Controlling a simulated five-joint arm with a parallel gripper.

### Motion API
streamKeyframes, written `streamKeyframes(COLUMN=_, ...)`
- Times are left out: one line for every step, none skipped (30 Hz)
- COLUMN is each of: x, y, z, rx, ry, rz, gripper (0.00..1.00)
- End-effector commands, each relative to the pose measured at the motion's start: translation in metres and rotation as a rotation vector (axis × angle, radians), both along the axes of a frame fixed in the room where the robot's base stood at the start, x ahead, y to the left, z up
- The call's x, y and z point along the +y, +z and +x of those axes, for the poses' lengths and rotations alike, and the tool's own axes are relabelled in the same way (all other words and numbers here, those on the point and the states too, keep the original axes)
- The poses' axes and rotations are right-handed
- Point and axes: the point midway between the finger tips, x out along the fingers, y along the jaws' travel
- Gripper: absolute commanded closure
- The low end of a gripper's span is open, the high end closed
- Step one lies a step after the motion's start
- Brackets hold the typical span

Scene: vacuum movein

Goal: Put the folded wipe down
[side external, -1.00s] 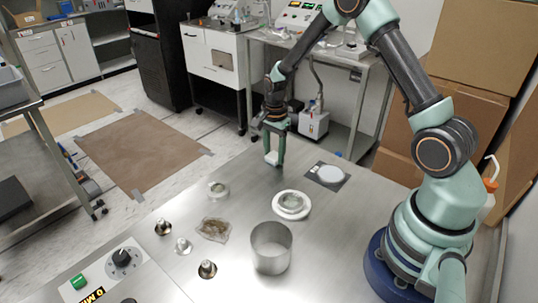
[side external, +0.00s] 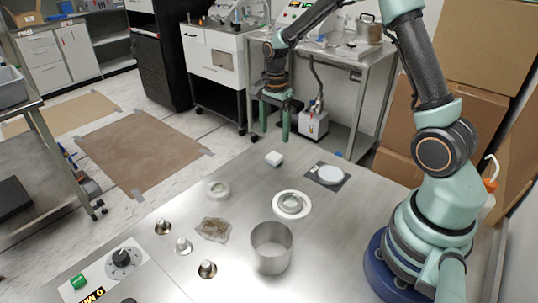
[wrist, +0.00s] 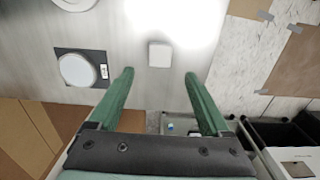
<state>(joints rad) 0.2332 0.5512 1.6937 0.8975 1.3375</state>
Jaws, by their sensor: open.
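The folded wipe (side external: 274,158) is a small white block lying on the steel table near its far edge. It also shows in the wrist view (wrist: 159,54), ahead of and between the fingertips, apart from both. My gripper (side external: 274,137) is open and empty, raised above the table beyond the wipe. Its two green fingers stand wide apart in the wrist view (wrist: 158,73).
A white disc on a dark square (side external: 331,174) lies to the right of the wipe. A ringed port (side external: 291,204), a loose ring (side external: 218,190), a metal cylinder (side external: 271,248), a clear bag (side external: 213,229) and several small metal fittings stand nearer. Table around the wipe is clear.

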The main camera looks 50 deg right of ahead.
Motion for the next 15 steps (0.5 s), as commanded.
streamKeyframes(x=0.0, y=0.01, z=0.001, rx=-0.005, ry=0.0, rz=-0.001, gripper=0.19)
streamKeyframes(x=0.0, y=0.015, z=0.001, rx=-0.004, ry=0.0, rz=-0.001, gripper=0.19)
streamKeyframes(x=0.0, y=0.021, z=0.001, rx=-0.004, ry=0.0, rz=-0.001, gripper=0.19)
streamKeyframes(x=0.0, y=0.024, z=0.001, rx=-0.003, ry=0.0, rz=-0.001, gripper=0.19)
streamKeyframes(x=0.0, y=0.027, z=0.001, rx=-0.003, ry=0.0, rz=-0.001, gripper=0.19)
streamKeyframes(x=0.0, y=0.031, z=0.001, rx=-0.003, ry=0.0, rz=-0.001, gripper=0.19)
streamKeyframes(x=0.0, y=0.033, z=0.001, rx=-0.002, ry=0.0, rz=-0.001, gripper=0.19)
streamKeyframes(x=0.0, y=0.035, z=0.0, rx=-0.002, ry=0.0, rz=0.0, gripper=0.19)
streamKeyframes(x=0.0, y=0.038, z=0.0, rx=-0.003, ry=0.004, rz=-0.001, gripper=0.19)
streamKeyframes(x=0.001, y=0.04, z=0.0, rx=-0.005, ry=0.01, rz=-0.001, gripper=0.19)
streamKeyframes(x=0.002, y=0.043, z=-0.001, rx=-0.009, ry=0.021, rz=-0.002, gripper=0.19)
streamKeyframes(x=0.004, y=0.048, z=-0.002, rx=-0.017, ry=0.046, rz=-0.004, gripper=0.19)
streamKeyframes(x=0.006, y=0.053, z=-0.004, rx=-0.026, ry=0.07, rz=-0.007, gripper=0.19)
streamKeyframes(x=0.009, y=0.059, z=-0.006, rx=-0.036, ry=0.102, rz=-0.01, gripper=0.19)
streamKeyframes(x=0.013, y=0.068, z=-0.009, rx=-0.053, ry=0.154, rz=-0.015, gripper=0.19)
